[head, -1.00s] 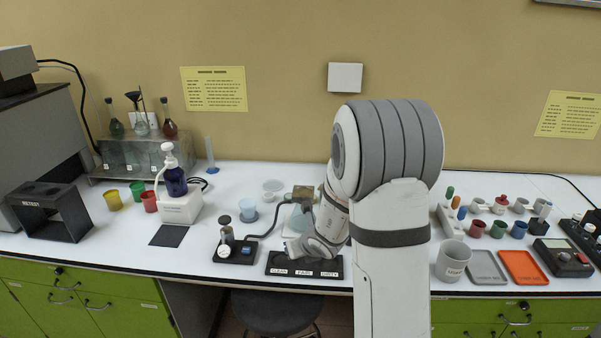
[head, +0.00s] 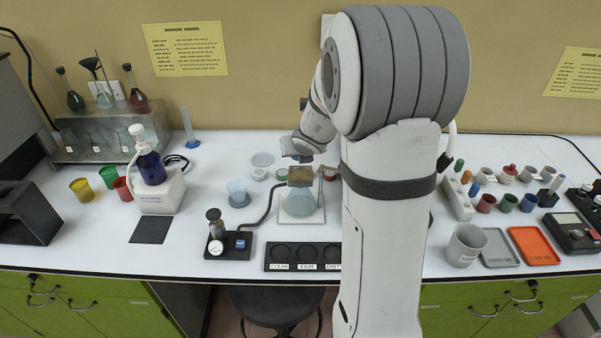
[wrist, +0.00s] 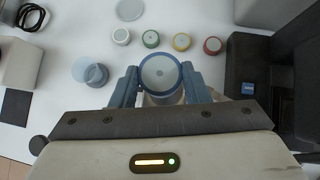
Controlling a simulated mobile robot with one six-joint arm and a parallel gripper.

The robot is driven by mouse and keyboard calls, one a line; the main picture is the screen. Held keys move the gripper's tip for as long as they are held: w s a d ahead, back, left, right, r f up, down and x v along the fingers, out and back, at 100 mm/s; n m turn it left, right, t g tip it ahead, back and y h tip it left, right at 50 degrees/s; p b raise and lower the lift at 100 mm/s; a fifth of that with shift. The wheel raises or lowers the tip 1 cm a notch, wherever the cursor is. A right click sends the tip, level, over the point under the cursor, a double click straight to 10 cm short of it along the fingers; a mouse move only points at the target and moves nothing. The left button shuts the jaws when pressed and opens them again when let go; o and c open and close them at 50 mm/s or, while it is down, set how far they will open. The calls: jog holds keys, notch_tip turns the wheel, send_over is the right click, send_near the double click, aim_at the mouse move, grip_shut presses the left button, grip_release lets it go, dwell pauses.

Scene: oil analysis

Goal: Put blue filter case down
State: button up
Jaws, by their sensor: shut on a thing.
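My gripper (wrist: 160,84) is shut on the round blue filter case (wrist: 160,70), which shows a pale top and a blue rim between the two fingers. In the head view my gripper (head: 300,152) is over the back of the bench, behind the flask stand; the blue case cannot be made out there. Beyond the held case, in the wrist view, a row of small round cases lies on the white bench: white (wrist: 121,37), green (wrist: 151,39), yellow (wrist: 181,42) and red (wrist: 213,46).
A clear flask (head: 300,202) stands under a clamp in front of my gripper. A bluish cup (head: 238,193) is to its left, and a pale dish (head: 262,159) lies behind. The black labelled tray (head: 290,257) is at the front edge.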

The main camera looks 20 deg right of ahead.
jog(key=shift+s+d+f+b, duration=0.15)
jog(key=shift+f+b, duration=0.65)
jog(key=shift+f, duration=0.35)
notch_tip(320, 180, down, 3)
jog(key=shift+r+b, duration=0.15)
jog(key=shift+b, duration=1.1)
jog(key=shift+f+b, duration=0.65)
jog(key=o, duration=1)
jog(key=shift+r, duration=0.1)
